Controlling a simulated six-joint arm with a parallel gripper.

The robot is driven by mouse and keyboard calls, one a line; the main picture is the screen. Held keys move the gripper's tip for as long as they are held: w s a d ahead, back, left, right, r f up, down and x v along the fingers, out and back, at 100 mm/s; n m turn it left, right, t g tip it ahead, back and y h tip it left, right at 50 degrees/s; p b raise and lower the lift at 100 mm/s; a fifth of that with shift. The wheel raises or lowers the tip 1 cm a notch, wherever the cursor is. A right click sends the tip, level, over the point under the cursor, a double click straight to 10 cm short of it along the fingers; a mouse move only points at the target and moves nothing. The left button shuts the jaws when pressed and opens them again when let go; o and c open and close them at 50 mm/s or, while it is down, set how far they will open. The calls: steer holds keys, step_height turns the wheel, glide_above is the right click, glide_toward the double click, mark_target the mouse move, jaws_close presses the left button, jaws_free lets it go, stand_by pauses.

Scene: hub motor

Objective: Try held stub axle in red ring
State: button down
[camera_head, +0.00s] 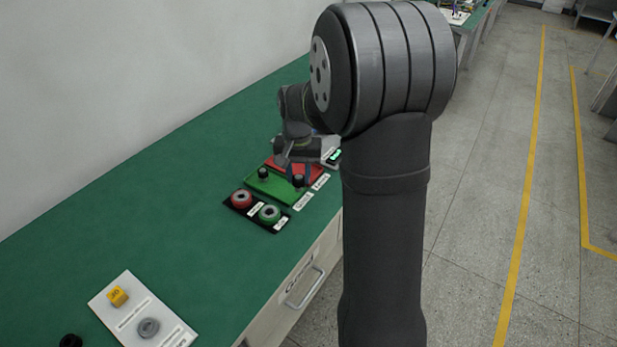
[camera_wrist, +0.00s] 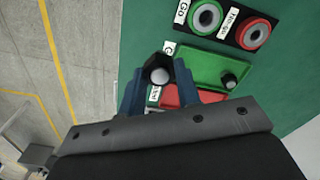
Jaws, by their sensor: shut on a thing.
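My gripper (camera_wrist: 160,85) has its blue fingers shut on a dark stub axle (camera_wrist: 158,72) with a pale round end. In the head view the gripper (camera_head: 297,174) is over the right end of the green tray (camera_head: 270,186); I cannot tell whether the held axle touches the tray. The red ring (camera_head: 242,198) sits in a black holder, left of the green ring (camera_head: 269,213). In the wrist view the red ring (camera_wrist: 253,34) is at the upper right, apart from the gripper, its hole empty. The green ring (camera_wrist: 206,17) is also empty.
Another dark stub axle (camera_head: 263,173) stands on the green tray's left part. A red tray (camera_head: 311,171) lies behind, partly hidden by my arm. A small lit display (camera_head: 335,155) is beside it. A white board (camera_head: 140,315) lies at the front. The green bench between is clear.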

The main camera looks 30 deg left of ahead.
steer(key=shift+s+a+f, duration=0.85)
steer(key=shift+a+f, duration=0.5)
steer(key=shift+a, duration=1.7)
steer(key=shift+s+a+f, duration=0.8)
steer(key=shift+a+f, duration=0.55)
steer(key=shift+a, duration=1.7)
steer(key=shift+s+a+f, duration=0.85)
steer(key=shift+a+f, duration=0.5)
steer(key=shift+a, duration=1.7)
steer(key=shift+f, duration=0.6)
steer(key=shift+r, duration=0.1)
steer(key=shift+r, duration=0.65)
steer(key=shift+r, duration=0.1)
steer(key=shift+f, duration=0.25)
